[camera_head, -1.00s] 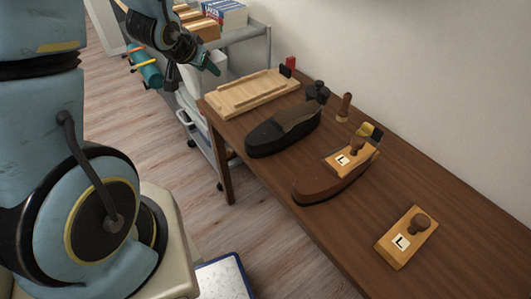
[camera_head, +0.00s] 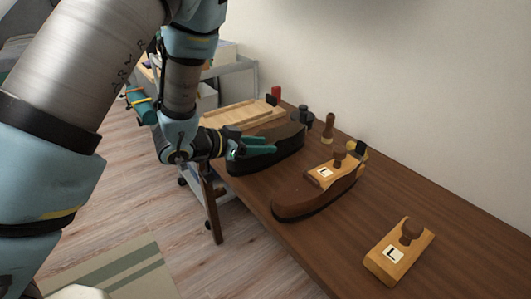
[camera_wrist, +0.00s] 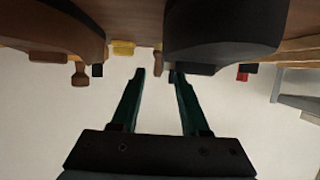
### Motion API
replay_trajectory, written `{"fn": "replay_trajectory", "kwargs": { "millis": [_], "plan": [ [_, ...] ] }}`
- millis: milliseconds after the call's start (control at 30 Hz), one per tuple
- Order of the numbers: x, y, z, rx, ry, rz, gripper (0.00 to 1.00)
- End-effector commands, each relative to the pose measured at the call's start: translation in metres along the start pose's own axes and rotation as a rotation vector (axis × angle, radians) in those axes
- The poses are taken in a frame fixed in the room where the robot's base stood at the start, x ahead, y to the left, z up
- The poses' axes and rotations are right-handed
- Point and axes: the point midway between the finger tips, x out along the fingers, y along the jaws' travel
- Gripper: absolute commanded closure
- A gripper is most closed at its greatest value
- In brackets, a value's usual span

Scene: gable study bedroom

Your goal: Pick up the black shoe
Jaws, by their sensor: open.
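The black shoe (camera_head: 262,162) sits on the brown table, second from the far end of the row. It also shows in the wrist view (camera_wrist: 222,28), upside down, at the upper right. My gripper (camera_head: 270,145) has teal fingers, spread apart with nothing between them. In the head view they overlap the shoe's near side and hide part of it. In the wrist view my gripper (camera_wrist: 157,73) points past the shoe, whose body lies beyond and right of the right finger. I cannot tell whether a finger touches it.
Another L block (camera_head: 399,252) lies at the near end of the table (camera_head: 340,235). A wooden tray (camera_head: 240,113) lies beyond the black shoe. A brush-like peg (camera_head: 328,127) stands near the wall.

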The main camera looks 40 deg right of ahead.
Motion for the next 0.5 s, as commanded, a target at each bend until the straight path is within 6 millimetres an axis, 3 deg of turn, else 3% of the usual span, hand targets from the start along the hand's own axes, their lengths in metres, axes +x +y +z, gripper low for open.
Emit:
{"fn": "replay_trajectory", "kwargs": {
  "millis": [500],
  "plan": [
    [0.053, -0.003, 0.002, 0.001, 0.0, -0.001, 0.55]
  ]
}}
